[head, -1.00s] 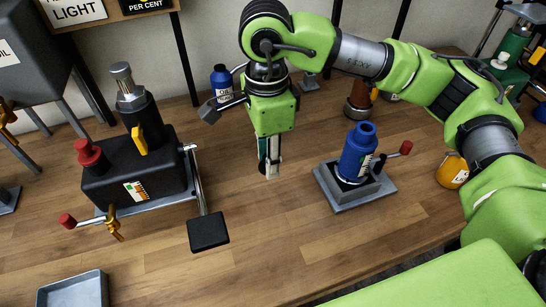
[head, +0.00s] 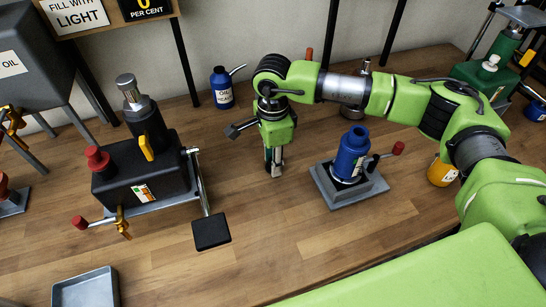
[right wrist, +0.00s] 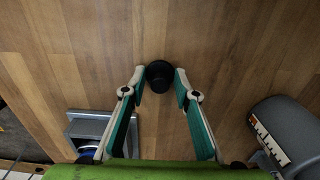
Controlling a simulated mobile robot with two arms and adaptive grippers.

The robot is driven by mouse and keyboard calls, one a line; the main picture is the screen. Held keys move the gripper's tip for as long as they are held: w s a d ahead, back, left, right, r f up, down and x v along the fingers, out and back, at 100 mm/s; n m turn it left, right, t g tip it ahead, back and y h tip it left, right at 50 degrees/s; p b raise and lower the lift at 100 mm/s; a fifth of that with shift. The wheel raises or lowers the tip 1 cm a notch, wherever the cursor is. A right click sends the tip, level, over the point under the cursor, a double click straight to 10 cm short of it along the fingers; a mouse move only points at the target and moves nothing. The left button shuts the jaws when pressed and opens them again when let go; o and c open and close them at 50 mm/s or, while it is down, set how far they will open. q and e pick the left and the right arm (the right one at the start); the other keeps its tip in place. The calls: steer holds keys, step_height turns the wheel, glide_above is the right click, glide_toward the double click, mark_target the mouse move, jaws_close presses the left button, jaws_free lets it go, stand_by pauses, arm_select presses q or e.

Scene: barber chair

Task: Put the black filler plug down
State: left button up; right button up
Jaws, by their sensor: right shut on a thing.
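The black filler plug (right wrist: 159,76) is a small round black piece between the fingertips of my right gripper (right wrist: 159,80) in the right wrist view. The gripper is shut on it, with wooden bench top beneath. In the head view my right gripper (head: 274,172) points down at the middle of the bench, close to the wood. The plug is hard to make out there. I cannot tell whether it touches the bench. My left gripper is not in view.
A blue bottle jack (head: 350,155) on a grey base (head: 335,192) stands right of the gripper. A black pump unit (head: 140,180) with a black pedal (head: 211,231) stands left. A blue oil can (head: 221,88) is behind. The bench (head: 275,230) in front is clear.

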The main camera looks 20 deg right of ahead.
steer(key=shift+f, duration=0.1)
steer(key=o, duration=0.5)
steer(key=shift+f, duration=0.1)
steer(key=o, duration=0.4)
steer(key=shift+r, duration=0.35)
step_height(320, 180, up, 12)
steer(key=b, duration=0.3)
steer(key=shift+f, duration=0.1)
